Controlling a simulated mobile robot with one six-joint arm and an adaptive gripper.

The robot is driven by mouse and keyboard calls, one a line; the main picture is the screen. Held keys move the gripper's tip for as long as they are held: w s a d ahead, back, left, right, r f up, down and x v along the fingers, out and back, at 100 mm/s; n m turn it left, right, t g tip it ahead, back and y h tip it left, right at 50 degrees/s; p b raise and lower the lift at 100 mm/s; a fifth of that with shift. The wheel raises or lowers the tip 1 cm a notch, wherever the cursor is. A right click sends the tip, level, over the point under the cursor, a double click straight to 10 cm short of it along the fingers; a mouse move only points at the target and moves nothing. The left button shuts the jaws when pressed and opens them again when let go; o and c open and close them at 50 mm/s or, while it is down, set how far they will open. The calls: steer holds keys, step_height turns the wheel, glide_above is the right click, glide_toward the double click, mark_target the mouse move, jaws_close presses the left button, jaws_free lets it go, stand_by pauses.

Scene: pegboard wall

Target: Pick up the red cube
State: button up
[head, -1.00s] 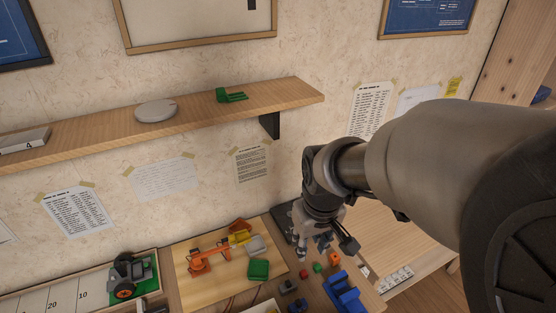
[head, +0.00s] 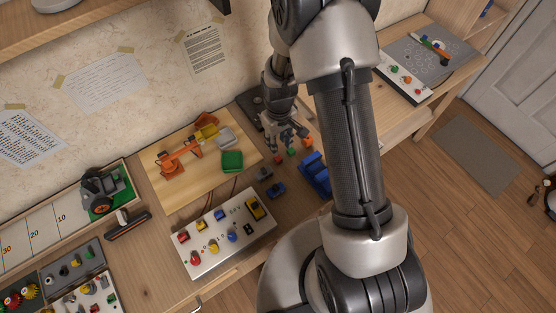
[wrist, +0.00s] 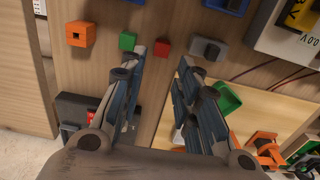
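The red cube (wrist: 162,46) is small and sits on the wooden tabletop, just beyond the fingertips in the wrist view and roughly in line with the gap between them. It also shows in the head view (head: 278,160), just below the fingers. My gripper (wrist: 168,64) is open and empty, pointing at the table; in the head view it (head: 285,142) hangs over the bench close to the cube. Whether a finger touches the cube cannot be told.
A green cube (wrist: 128,41) and a larger orange block (wrist: 81,34) lie left of the red cube in the wrist view. A dark grey block (wrist: 206,49) is close on the right. A blue holder (head: 315,175) and button panel (head: 228,231) are nearby.

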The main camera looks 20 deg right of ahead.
mark_target(278, 158)
step_height(278, 158, down, 9)
steer(key=b, duration=0.3)
steer(key=shift+a+f, duration=0.15)
steer(key=shift+s, duration=0.1)
steer(key=c, duration=0.5)
